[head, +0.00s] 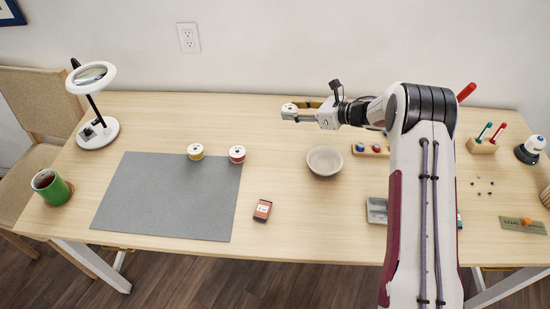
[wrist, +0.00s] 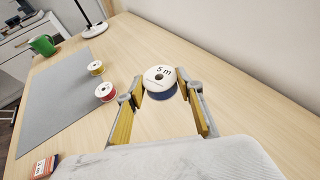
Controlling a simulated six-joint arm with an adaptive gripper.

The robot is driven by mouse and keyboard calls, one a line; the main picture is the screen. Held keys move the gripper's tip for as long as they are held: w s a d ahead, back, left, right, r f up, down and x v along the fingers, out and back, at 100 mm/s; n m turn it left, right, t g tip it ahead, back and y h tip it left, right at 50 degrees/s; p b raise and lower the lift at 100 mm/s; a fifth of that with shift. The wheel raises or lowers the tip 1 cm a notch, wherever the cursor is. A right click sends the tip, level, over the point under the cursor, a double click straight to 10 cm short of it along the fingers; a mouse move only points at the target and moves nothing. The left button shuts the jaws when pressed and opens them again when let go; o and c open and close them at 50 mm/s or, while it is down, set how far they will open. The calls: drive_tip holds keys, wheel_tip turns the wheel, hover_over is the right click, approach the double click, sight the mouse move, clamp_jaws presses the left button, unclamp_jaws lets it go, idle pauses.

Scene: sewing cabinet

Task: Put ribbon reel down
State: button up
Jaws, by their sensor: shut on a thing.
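My gripper (head: 300,112) is over the back middle of the table, its fingers pointing left. It is shut on a ribbon reel (wrist: 160,84) with a white top marked "5 m" and blue ribbon. In the wrist view the reel sits between the two fingertips (wrist: 162,92). In the head view the held reel (head: 289,108) shows its white top; its blue side is mostly hidden by the fingers. I cannot tell whether its underside touches the table. A yellow reel (head: 195,151) and a red reel (head: 237,154) stand on the grey mat (head: 160,200).
The wooden table (head: 280,225) is clear around my gripper. A bowl (head: 325,161) is in front of it. A small box (head: 262,210) lies right of the mat. A magnifier lamp (head: 98,130) and a green mug (head: 50,188) stand at the left.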

drive_tip(key=s+a+n+g+y, duration=0.1)
drive_tip(key=s+a+n+g, duration=0.3)
drive_tip(key=s, duration=0.6)
drive_tip(key=shift+r+n+g+y, duration=0.3)
drive_tip(key=shift+n+g, duration=0.1)
drive_tip(key=shift+g, duration=0.2)
drive_tip(key=shift+f, duration=0.1)
hover_over(280, 160)
drive_tip(key=shift+f, duration=3.1)
drive_tip(key=shift+f, duration=0.1)
drive_tip(key=shift+f, duration=1.8)
drive_tip(key=shift+f, duration=0.1)
drive_tip(key=o, duration=0.9)
drive_tip(key=shift+o, duration=0.2)
